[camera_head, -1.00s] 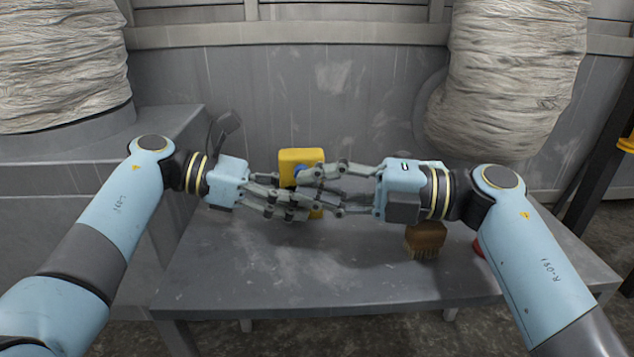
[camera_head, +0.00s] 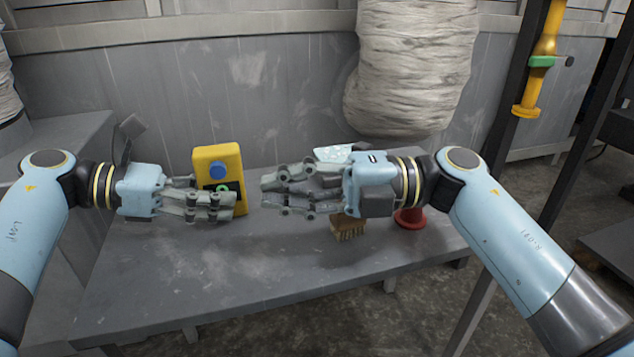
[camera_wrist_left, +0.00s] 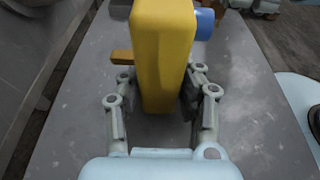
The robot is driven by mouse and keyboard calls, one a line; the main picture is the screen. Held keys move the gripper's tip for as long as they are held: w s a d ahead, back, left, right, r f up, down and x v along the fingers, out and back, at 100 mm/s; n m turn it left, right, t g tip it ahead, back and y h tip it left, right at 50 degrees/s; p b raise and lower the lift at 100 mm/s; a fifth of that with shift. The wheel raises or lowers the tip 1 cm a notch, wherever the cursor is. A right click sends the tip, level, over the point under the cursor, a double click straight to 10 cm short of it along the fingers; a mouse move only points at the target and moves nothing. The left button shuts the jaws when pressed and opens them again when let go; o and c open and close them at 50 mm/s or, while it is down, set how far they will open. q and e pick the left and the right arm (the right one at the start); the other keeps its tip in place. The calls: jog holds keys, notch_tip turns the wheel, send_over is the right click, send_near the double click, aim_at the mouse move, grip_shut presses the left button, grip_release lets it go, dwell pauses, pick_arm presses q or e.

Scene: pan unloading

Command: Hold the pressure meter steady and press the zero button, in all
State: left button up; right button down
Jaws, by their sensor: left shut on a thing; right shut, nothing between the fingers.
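The yellow pressure meter (camera_head: 207,158) stands upright on the grey table. It has a blue knob (camera_head: 218,170) on its front and a dark face with a green ring (camera_head: 222,188). My left gripper (camera_head: 232,205) is shut on the meter, with its fingers across the lower part. In the left wrist view the meter (camera_wrist_left: 162,50) sits between the two fingers, and the blue knob (camera_wrist_left: 204,24) sticks out to the right. My right gripper (camera_head: 265,192) is shut and empty, a short way right of the meter and not touching it. I cannot make out which part is the zero button.
A brown brush (camera_head: 347,228) and a red object (camera_head: 409,218) lie on the table (camera_head: 255,262) under my right arm. The table front is clear. A yellow-handled fixture (camera_head: 528,105) hangs at right.

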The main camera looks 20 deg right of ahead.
jog(key=shift+v, duration=2.3)
pick_arm(q)
jog(key=o, duration=0.9)
